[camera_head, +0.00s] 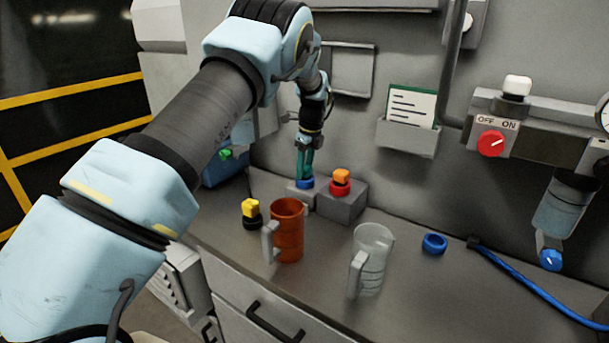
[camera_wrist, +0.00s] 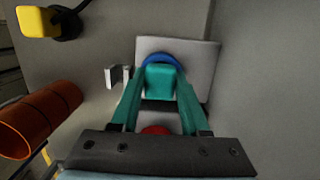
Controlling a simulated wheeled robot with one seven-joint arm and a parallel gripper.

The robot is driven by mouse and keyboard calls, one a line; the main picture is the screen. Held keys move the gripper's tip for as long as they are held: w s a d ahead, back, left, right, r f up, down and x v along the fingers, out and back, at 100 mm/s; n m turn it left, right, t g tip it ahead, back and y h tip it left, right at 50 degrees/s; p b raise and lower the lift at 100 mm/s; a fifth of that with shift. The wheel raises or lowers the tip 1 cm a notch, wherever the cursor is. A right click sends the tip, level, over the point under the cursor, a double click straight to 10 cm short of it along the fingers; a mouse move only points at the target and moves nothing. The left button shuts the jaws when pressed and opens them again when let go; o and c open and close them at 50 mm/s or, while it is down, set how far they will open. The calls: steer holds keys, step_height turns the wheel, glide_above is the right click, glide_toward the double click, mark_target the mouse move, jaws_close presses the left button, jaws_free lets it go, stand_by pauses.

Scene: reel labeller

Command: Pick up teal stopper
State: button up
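The teal stopper (camera_wrist: 160,78) sits in a blue ring on a grey block, between the fingertips of my gripper in the wrist view. My gripper (camera_wrist: 160,88) has teal fingers close along both sides of the stopper. I cannot make out a clear gap or firm contact. In the head view my gripper (camera_head: 306,170) points down at the blue ring (camera_head: 306,183) on the lower grey block, and its fingers blend with the stopper there.
An orange stopper (camera_head: 341,176) in a red ring stands on the taller grey block (camera_head: 342,205) beside my gripper. A yellow stopper (camera_head: 250,207), an orange mug (camera_head: 289,230), a clear mug (camera_head: 371,260) and a loose blue ring (camera_head: 434,243) stand on the counter. The wall is close behind.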

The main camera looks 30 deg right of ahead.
jaws_close()
stand_by(0.3)
